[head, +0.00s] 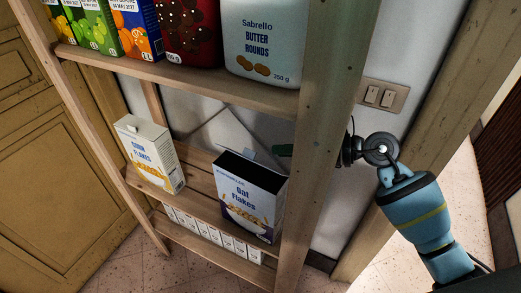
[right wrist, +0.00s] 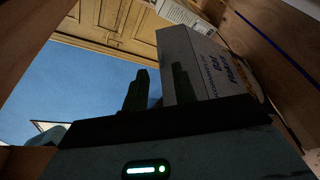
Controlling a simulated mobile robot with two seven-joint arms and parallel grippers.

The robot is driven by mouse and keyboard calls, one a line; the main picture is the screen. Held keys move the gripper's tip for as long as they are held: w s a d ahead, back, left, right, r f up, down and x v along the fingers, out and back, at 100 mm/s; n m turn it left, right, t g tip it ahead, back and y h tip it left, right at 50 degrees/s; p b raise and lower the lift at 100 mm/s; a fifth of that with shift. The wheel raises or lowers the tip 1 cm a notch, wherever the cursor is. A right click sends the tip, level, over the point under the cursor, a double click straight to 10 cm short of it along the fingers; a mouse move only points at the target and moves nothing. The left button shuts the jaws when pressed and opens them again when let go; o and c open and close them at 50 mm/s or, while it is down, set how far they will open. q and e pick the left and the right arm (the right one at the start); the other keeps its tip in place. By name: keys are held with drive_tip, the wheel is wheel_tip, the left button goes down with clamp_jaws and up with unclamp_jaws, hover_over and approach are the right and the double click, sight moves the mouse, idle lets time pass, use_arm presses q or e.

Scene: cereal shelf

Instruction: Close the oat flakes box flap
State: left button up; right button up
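The oat flakes box (head: 250,200) stands upright on the middle shelf board, its front facing the head camera. Its top looks dark, and a small pale piece sticks up at the top's back edge; I cannot tell clearly how the flap lies. In the right wrist view the box (right wrist: 218,68) appears tilted, with a grey panel nearest the fingers. My right gripper (right wrist: 158,90) has its two dark green fingers apart, close to this panel; contact is unclear. In the head view a green part of the gripper (head: 285,150) shows behind the box, mostly hidden by the shelf post. My left gripper is out of view.
A corn flakes box (head: 150,153) stands left of the oat flakes box, with a gap between. The wooden post (head: 322,130) stands between my right forearm and the box. The upper shelf (head: 200,83) holds cartons and a butter rounds pack (head: 260,45). Small white boxes (head: 214,235) line the lower shelf.

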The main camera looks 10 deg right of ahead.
sight(253, 156)
drive_tip(key=x, duration=0.6)
drive_tip(key=shift+w+a, duration=0.1)
drive_tip(key=shift+a, duration=0.25)
clamp_jaws()
